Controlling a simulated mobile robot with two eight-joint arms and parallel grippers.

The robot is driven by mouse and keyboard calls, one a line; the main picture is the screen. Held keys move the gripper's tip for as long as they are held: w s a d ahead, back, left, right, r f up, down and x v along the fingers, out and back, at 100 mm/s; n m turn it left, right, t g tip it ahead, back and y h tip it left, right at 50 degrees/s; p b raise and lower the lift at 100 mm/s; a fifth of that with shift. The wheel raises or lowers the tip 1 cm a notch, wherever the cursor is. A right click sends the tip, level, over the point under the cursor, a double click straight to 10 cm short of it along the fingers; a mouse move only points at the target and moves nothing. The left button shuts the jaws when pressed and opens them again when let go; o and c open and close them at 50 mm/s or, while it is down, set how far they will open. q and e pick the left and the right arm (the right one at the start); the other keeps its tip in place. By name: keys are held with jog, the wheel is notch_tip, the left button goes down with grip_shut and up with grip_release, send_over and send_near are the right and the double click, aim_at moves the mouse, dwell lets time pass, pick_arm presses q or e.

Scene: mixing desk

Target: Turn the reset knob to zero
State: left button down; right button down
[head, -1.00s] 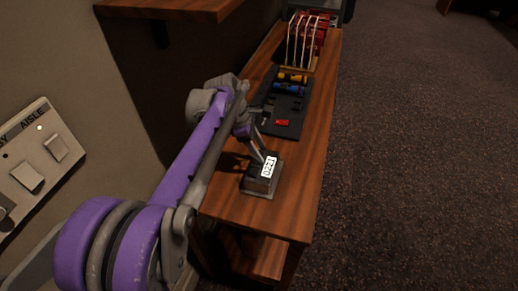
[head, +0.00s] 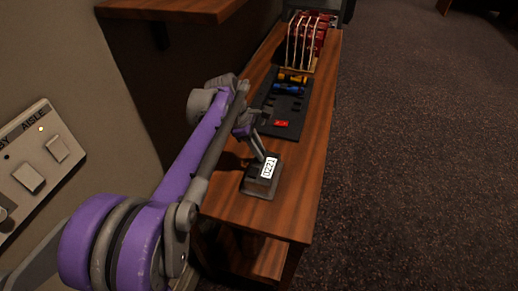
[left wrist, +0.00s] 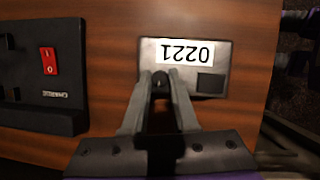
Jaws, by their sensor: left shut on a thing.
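The counter box (head: 262,180) is a small dark block on the near part of the wooden desk, with a white number label. In the left wrist view the counter's display (left wrist: 184,52) reads 0221, upside down. The reset knob (left wrist: 160,79) is a small dark knob on the counter's top face, below the display. My left gripper (head: 262,160) reaches down onto the counter from the left. In the left wrist view the left gripper's fingers (left wrist: 160,88) close on the knob from both sides. My right gripper is in neither view.
A black panel (head: 272,110) with a red switch (left wrist: 49,60), marked CHARGE, lies on the desk beyond the counter. Yellow and blue cylinders (head: 291,82) sit on it. A rack (head: 305,45) with red items stands at the far end. The wooden desk (head: 290,205) is bare around the counter.

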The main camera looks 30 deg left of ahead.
pick_arm(q)
jog(key=m+g+p, duration=0.1)
jog(key=m, duration=0.1)
jog(key=m+g+p, duration=0.1)
jog(key=m, duration=0.2)
jog(key=shift+w+r+m+h, duration=0.15)
jog(key=shift+w+m+h, duration=0.05)
jog(key=shift+m+h, duration=0.1)
jog(key=m+g+p, duration=0.2)
jog(key=m, duration=0.3)
jog(key=shift+w, duration=0.15)
jog(key=m+g+y, duration=0.1)
jog(key=m, duration=0.2)
jog(key=m+y+p, duration=0.1)
jog(key=m, duration=0.1)
jog(key=shift+w+m+g, duration=0.1)
jog(key=shift+m+g, duration=0.3)
jog(key=m+y, duration=0.1)
jog(key=m, duration=0.1)
jog(key=m+y, duration=0.1)
jog(key=m, duration=0.2)
jog(key=shift+d+g, duration=0.15)
jog(key=shift+g, duration=0.25)
jog(key=shift+m, duration=0.4)
jog(key=c, duration=0.7)
grip_release()
jog(key=p+v, duration=0.2)
jog(key=v, duration=0.8)
jog(key=shift+r, duration=0.3)
jog(key=shift+w, duration=0.1)
